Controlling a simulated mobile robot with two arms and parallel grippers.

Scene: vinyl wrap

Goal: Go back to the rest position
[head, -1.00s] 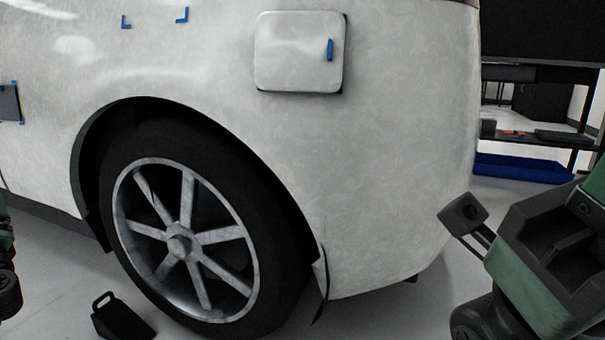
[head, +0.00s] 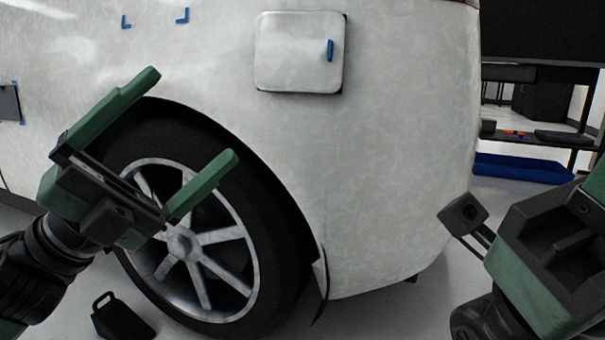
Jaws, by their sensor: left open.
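My left gripper (head: 193,115) comes in from the lower left in the head view. Its two green fingers are spread wide, with nothing between them. It is in front of the white car body (head: 400,150) and the rear wheel (head: 215,265), covering the wheel's upper left part. I cannot tell how close it is to the car. Parts of my right arm show at the right edge, but its fingers are not visible.
A square fuel flap (head: 290,50) with a blue tab (head: 330,50) is on the car. A black wedge-shaped object (head: 118,318) lies on the floor near the wheel. A blue tray (head: 520,168) and dark shelving (head: 545,75) stand behind at the right.

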